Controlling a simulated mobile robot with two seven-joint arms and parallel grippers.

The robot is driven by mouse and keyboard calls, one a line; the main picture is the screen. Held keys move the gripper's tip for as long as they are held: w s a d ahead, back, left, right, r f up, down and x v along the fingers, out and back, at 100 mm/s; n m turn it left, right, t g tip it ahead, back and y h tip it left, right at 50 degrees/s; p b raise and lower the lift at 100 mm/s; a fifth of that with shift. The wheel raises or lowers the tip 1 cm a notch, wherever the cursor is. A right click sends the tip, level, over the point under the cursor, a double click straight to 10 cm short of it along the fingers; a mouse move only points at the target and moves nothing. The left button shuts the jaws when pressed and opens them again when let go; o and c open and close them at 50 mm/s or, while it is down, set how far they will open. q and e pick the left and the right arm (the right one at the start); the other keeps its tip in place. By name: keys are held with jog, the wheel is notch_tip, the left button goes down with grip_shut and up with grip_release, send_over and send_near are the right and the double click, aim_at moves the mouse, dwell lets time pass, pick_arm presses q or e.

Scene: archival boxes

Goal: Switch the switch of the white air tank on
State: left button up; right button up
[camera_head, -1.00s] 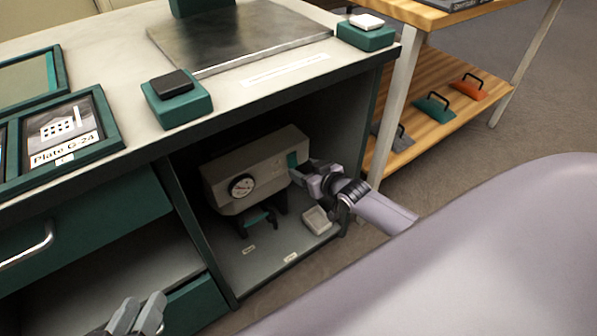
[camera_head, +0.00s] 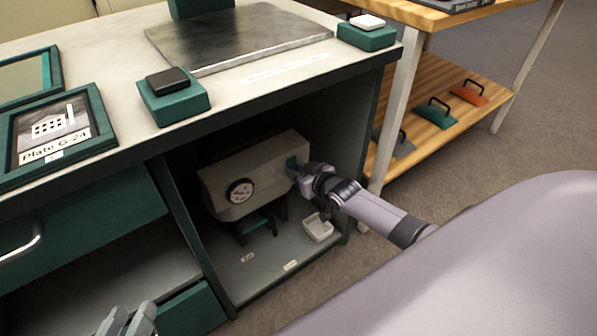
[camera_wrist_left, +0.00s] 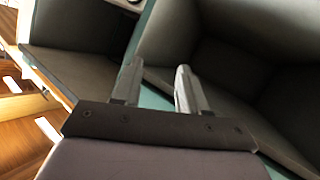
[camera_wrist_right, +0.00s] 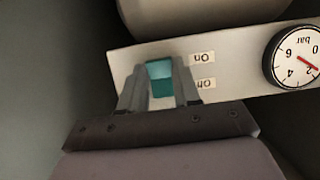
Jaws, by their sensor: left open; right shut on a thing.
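The white air tank (camera_head: 255,165) is inside the open lower bay of the cabinet, with a round gauge (camera_head: 239,191) on its front. Its teal switch (camera_head: 292,162) is at the right end of the front. In the right wrist view, the switch (camera_wrist_right: 160,78) is between my right gripper's fingers (camera_wrist_right: 160,92), beside "On" and "Off" labels that appear upside down. My right gripper (camera_head: 297,173) is shut on the switch and partly covers it in the head view. My left gripper (camera_head: 128,320) is open and empty at the bottom edge, and shows in the left wrist view (camera_wrist_left: 158,82).
The cabinet's top edge and side walls (camera_head: 358,130) surround the tank closely. A small white tray (camera_head: 318,228) is on the bay floor below my right gripper. A teal block with a black top (camera_head: 173,95) stands on the countertop. A wooden shelf (camera_head: 440,130) stands at right.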

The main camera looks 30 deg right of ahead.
pick_arm(q)
jog(key=a+t+b, duration=0.1)
jog(key=b, duration=0.1)
jog(key=s+a+m+t+y+b, duration=0.1)
jog(key=b, duration=0.1)
jog(key=shift+a+r+m+b, duration=0.15)
jog(key=shift+a+m+b, duration=0.15)
jog(key=shift+a+b, duration=0.1)
pick_arm(e)
jog(key=t, duration=0.2)
jog(key=f+t, duration=0.1)
jog(key=t, duration=0.1)
jog(key=shift+w+f, duration=0.1)
jog(key=shift+w, duration=0.05)
jog(key=o, duration=1.1)
jog(key=shift+c, duration=0.2)
